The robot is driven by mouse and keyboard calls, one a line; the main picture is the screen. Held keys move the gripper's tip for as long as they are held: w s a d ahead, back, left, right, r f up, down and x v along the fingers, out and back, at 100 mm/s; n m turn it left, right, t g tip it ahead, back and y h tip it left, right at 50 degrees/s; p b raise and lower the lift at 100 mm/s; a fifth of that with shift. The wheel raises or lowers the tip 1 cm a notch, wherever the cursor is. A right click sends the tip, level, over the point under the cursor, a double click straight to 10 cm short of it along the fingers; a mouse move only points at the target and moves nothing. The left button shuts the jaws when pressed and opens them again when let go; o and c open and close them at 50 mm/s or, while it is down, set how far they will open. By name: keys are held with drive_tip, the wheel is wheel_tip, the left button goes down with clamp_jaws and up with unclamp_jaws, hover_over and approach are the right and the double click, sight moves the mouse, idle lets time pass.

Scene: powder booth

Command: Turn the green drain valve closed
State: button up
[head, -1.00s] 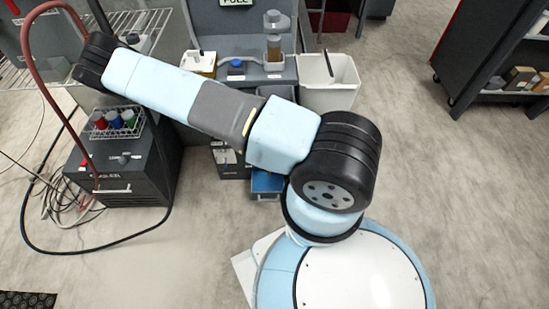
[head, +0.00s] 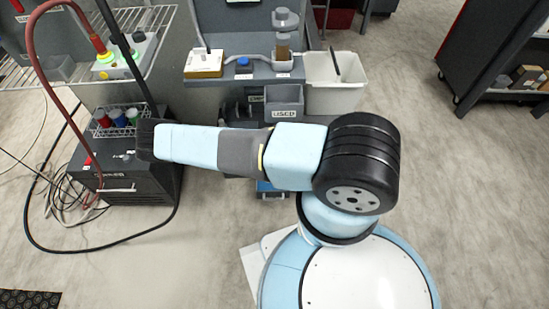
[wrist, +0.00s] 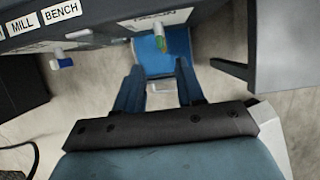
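A small green valve handle (wrist: 160,43) shows in the wrist view on a pale fitting, in front of a blue tray or bin (wrist: 180,52). It is too small for me to tell how far it is turned. My gripper (wrist: 159,68) is open, with two dark blue fingers apart and nothing between them. The handle appears beyond the fingertips, roughly in line with the gap, and I see no contact. In the head view my arm hides the gripper and the valve; part of the blue bin (head: 270,188) shows below the arm.
A blue-and-white fitting (wrist: 62,62) sticks out at left, below the labels MILL and BENCH. A grey panel (wrist: 285,45) stands close at right. In the head view, a dark cabinet (head: 128,172) with a hose and cables is at left. A white bin (head: 333,95) stands beside the bench.

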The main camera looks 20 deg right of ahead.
drive_tip(key=x, duration=1.1)
drive_tip(key=shift+w+d+f, duration=0.1)
drive_tip(key=shift+w+f, duration=0.1)
drive_tip(key=shift+f, duration=0.15)
drive_tip(key=shift+c, duration=0.3)
